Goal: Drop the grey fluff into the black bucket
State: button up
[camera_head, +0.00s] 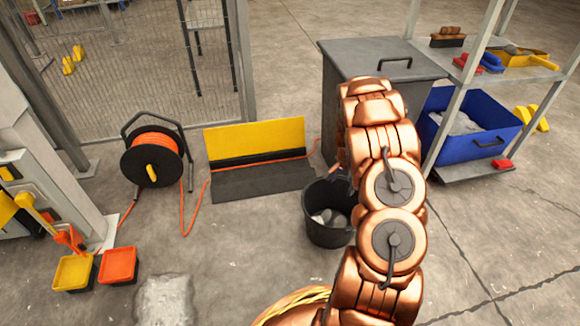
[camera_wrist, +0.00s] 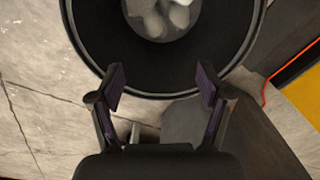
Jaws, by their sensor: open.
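The black bucket (camera_head: 322,232) stands on the floor left of my arm in the head view. Grey fluff (camera_head: 330,217) lies in it. In the wrist view the bucket (camera_wrist: 235,30) fills the top, with the grey fluff (camera_wrist: 165,14) on its bottom. My gripper (camera_wrist: 159,88) is open, with nothing between its fingers. Its fingertips are over the near rim of the bucket. In the head view my arm hides the gripper and part of the bucket's right side.
A grey lidded bin (camera_head: 385,60) stands behind my arm. A blue crate (camera_head: 470,135) with grey stuff sits under a shelf (camera_head: 460,70) at right. A yellow and black barrier (camera_head: 257,140) and an orange cable reel (camera_head: 152,155) stand left.

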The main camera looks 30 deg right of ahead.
jog(key=shift+r, duration=0.15)
notch_tip(320, 180, up, 12)
dwell(0.5)
dwell(0.6)
jog(key=s+a+r+n+p, duration=0.25)
jog(key=a+r+p, duration=0.45)
jog(key=r, duration=0.5)
jog(key=s+a+r+n+p, duration=0.25)
jog(key=a+r+p, duration=0.5)
jog(key=r, duration=0.45)
jog(key=s+a+r+n+p, duration=0.2)
jog(key=s+a+r+p, duration=0.2)
jog(key=a+r+p, duration=0.55)
jog(key=s+a+r+n+g+p, duration=0.1)
jog(key=s+a+r+n+p, duration=0.3)
jog(key=r, duration=0.9)
jog(key=s+a+r+n+p, duration=0.4)
jog(key=s+a+r+p, duration=0.5)
jog(key=s+r+p, duration=0.4)
jog(key=shift+s+a+n+g, duration=0.25)
jog(key=shift+s+n+g, duration=0.15)
jog(key=shift+s, duration=1.7)
jog(key=shift+c, duration=0.2)
